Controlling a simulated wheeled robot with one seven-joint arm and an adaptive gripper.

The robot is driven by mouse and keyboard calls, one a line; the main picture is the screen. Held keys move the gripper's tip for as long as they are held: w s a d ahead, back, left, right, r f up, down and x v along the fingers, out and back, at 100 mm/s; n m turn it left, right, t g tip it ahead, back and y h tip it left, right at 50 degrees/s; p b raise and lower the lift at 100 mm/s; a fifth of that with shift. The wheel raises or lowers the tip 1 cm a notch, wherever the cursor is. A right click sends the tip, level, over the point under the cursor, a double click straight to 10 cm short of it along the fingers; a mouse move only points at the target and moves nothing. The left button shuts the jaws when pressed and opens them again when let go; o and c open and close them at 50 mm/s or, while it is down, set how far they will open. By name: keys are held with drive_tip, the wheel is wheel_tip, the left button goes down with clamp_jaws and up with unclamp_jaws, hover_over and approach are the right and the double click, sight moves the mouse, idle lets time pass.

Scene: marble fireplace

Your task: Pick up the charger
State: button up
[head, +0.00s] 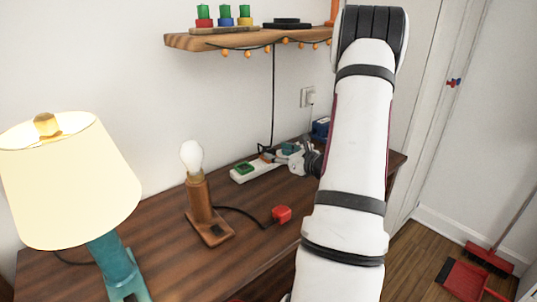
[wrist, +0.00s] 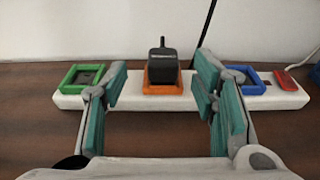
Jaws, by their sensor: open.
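A black charger (wrist: 162,62) stands in the orange-framed socket (wrist: 163,88) of a white power strip (wrist: 130,102) in the wrist view. My gripper (wrist: 160,85) is open, with its teal-padded fingers apart on the left and right of the charger. I see no contact between the fingers and the charger. In the head view my gripper (head: 278,152) is over the power strip (head: 256,171) at the back of the wooden table, and the charger is hard to make out behind it.
The strip has a green-framed socket (wrist: 84,77), a blue-framed socket (wrist: 246,80) and a red switch (wrist: 286,80). A bulb lamp (head: 199,205) with a red plug (head: 282,213) and a shaded lamp (head: 68,180) stand on the table. A shelf (head: 240,37) hangs above.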

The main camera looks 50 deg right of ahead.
sight(270, 149)
drive_tip(key=x, duration=0.4)
drive_tip(key=shift+w+d, duration=0.1)
drive_tip(key=shift+d, duration=0.15)
drive_tip(key=shift+c, duration=0.3)
drive_tip(key=c, duration=1.2)
drive_tip(key=shift+r, duration=0.15)
